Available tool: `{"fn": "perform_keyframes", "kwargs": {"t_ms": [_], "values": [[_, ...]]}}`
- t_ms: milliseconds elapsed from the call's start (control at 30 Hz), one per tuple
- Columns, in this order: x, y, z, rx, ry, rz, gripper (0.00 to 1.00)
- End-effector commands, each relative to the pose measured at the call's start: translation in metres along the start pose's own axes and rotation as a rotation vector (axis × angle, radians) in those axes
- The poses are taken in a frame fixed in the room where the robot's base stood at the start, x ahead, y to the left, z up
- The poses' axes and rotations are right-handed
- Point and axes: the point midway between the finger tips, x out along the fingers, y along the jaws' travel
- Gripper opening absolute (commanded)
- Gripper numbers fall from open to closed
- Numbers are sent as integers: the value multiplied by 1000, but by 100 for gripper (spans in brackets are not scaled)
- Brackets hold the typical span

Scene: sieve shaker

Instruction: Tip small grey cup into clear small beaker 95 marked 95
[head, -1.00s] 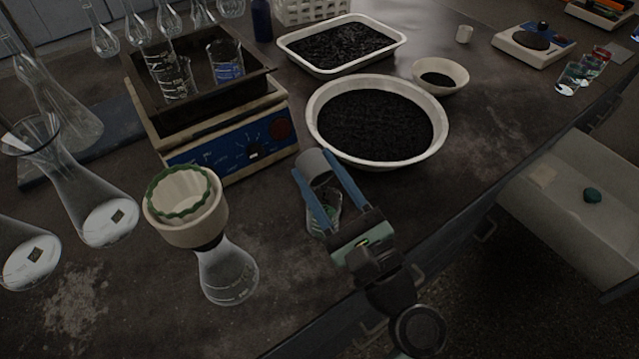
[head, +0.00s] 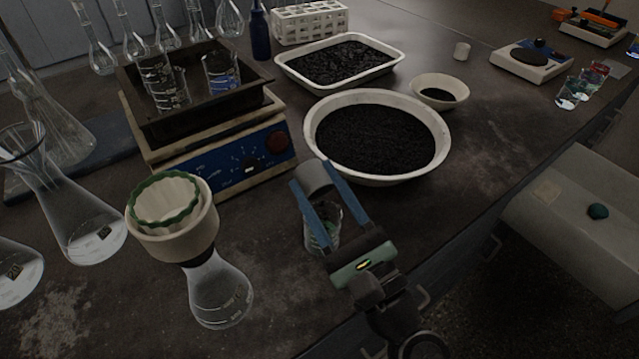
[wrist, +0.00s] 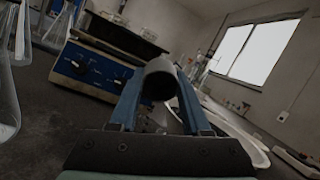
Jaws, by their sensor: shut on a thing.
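My gripper (head: 325,194) is shut on the small grey cup (head: 313,176), one blue finger on each side of it. The cup is held tilted above the bench. In the wrist view the cup (wrist: 159,78) sits between the fingers with its dark round opening facing the camera. The clear small beaker (head: 321,232) stands on the bench under the cup and the fingers, partly hidden by them. Something green shows at the beaker; its mark cannot be read. I cannot tell what is in the cup.
A large white basin of dark grains (head: 440,125) stands just behind the cup. A blue-fronted shaker box (head: 222,165) is to the left. A flask with a funnel (head: 219,292) stands at front left. The bench's front edge runs close on the right.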

Motion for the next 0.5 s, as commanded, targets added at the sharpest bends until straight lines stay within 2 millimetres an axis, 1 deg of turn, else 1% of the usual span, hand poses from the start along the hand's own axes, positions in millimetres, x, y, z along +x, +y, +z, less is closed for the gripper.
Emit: {"fn": "perform_keyframes", "kwargs": {"t_ms": [33, 100, 500], "values": [[2, -2, 5, 1, 11, 4, 0], [3, -3, 7, 1, 30, 12, 0], [6, -3, 8, 1, 137, 57, 0]]}}
